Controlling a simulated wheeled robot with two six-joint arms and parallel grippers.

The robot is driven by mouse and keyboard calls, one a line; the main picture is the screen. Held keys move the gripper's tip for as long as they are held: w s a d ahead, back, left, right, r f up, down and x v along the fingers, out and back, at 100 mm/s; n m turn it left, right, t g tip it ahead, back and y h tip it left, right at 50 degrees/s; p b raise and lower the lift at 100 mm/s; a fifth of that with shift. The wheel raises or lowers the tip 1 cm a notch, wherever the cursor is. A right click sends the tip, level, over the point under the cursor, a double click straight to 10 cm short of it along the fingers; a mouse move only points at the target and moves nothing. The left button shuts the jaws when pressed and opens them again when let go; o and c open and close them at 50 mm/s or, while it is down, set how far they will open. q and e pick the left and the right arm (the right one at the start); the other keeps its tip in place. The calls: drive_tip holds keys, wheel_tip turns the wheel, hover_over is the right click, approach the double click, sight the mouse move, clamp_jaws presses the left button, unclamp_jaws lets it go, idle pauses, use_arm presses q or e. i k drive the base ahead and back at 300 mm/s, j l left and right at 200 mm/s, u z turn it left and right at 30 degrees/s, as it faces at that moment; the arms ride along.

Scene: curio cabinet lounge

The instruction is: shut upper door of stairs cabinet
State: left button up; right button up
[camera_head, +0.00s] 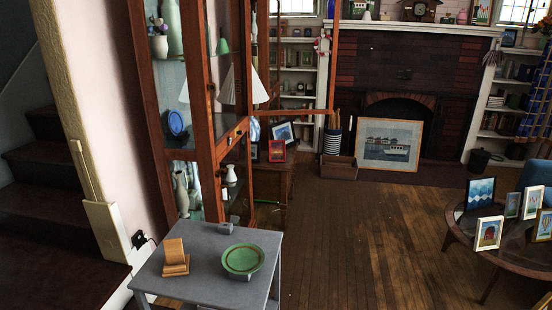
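The tall reddish-brown wooden cabinet (207,120) stands beside the stairs (45,180) at the left, with glass panes and shelves of vases. Its upper door (333,65) appears to stand open, reaching out to the right from the cabinet front. I see the shelves and fireplace through its glass or open frame. The top of the door is cut off by the picture edge. A handle on it cannot be made out. Neither of my grippers is in view.
A grey side table (205,284) stands close in front of the cabinet, holding a green dish (243,260) and a wooden stand (175,257). A round glass-topped table (462,225) with picture frames is at the right. The wooden floor (375,240) between them is clear.

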sight(337, 5)
drive_tip(key=i+l+u, duration=0.1)
drive_tip(key=u, duration=0.3)
drive_tip(key=l+u, duration=0.15)
drive_tip(key=u, duration=0.25)
drive_tip(key=i+l+u, duration=0.1)
drive_tip(key=u, duration=0.3)
drive_tip(key=l+u, duration=0.2)
drive_tip(key=u, duration=0.2)
drive_tip(key=i+l+u, duration=0.1)
drive_tip(key=l+u, duration=0.25)
drive_tip(key=l, duration=0.55)
drive_tip(key=l+u, duration=0.35)
drive_tip(key=l, duration=0.55)
drive_tip(key=k+l, duration=0.1)
drive_tip(key=l, duration=1.45)
drive_tip(key=k+l+z, duration=0.1)
drive_tip(key=l, duration=1.5)
drive_tip(key=l+u, duration=0.4)
drive_tip(key=l, duration=2.65)
